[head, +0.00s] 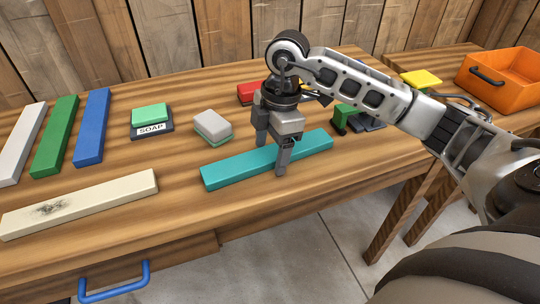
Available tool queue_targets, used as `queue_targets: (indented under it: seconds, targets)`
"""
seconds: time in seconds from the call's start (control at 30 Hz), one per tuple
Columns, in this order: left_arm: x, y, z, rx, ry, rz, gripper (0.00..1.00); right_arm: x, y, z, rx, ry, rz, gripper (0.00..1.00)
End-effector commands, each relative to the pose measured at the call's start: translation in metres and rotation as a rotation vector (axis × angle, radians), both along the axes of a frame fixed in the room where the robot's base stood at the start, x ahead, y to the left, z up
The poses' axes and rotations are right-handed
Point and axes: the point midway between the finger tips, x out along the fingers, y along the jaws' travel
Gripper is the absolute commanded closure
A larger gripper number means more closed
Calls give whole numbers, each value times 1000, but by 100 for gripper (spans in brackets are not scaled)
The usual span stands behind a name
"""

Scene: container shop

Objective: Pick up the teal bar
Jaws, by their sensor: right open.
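The teal bar (235,170) lies flat on the wooden table, slanting up to the right. My right gripper (272,158) points down over the bar's middle. One finger is on the near side of the bar and the other on its far side, and the jaws are open. The near finger covers a small part of the bar; I cannot tell whether it touches. My left gripper is not in view.
On the table (185,205), white (22,143), green (55,137) and blue (92,127) bars lie at left. A cream bar (100,200) lies in front. A soap dish (152,128) and grey-green block (212,126) sit behind the teal bar. An orange crate (500,90) stands at right.

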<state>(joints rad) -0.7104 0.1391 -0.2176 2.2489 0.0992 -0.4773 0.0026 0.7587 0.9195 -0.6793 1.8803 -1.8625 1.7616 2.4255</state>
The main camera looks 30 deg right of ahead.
Motion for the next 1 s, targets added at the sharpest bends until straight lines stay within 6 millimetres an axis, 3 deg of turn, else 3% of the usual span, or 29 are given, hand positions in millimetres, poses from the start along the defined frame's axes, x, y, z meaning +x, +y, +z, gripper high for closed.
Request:
queue_targets:
  seconds: [0.07, 0.27, 0.67, 0.87, 1.0]
  targets:
    - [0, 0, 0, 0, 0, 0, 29, 0, 0, 0, 0, 0, 0, 29]
    - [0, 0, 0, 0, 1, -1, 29, 0, 0, 0, 0, 0, 0, 84]
    - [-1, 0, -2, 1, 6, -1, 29, 1, 0, 7, 0, -2, 0, 84]
    - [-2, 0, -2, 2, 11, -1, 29, 1, 0, 33, 1, -7, 0, 84]
    - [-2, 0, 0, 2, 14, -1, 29, -21, 3, 60, -2, -6, 3, 84]
